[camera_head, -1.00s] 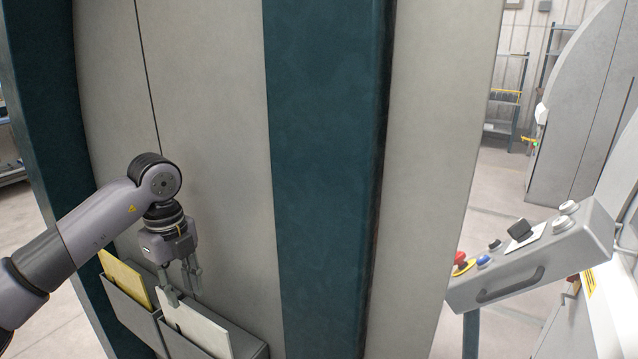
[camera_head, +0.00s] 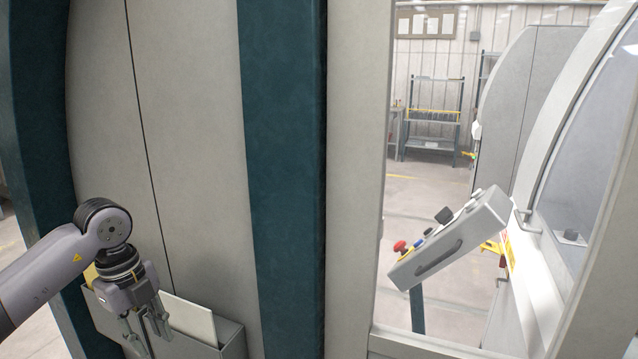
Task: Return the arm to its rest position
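My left arm comes in from the lower left. Its gripper (camera_head: 148,341) points down in front of the wall holder (camera_head: 232,342) on the grey machine panel. The two fingers stand apart with nothing visible between them, so it looks open. A white sheet (camera_head: 195,318) stands in the holder just right of the fingers. A yellow item (camera_head: 90,274) shows partly behind my wrist in the left pocket. Whether the fingers touch the holder cannot be told. My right gripper is not in view.
A grey panel (camera_head: 195,120) with a dark teal pillar (camera_head: 285,180) stands close in front. A tilted control box (camera_head: 450,240) with buttons is at the right. A shelf rack (camera_head: 433,115) stands far behind, with open floor before it.

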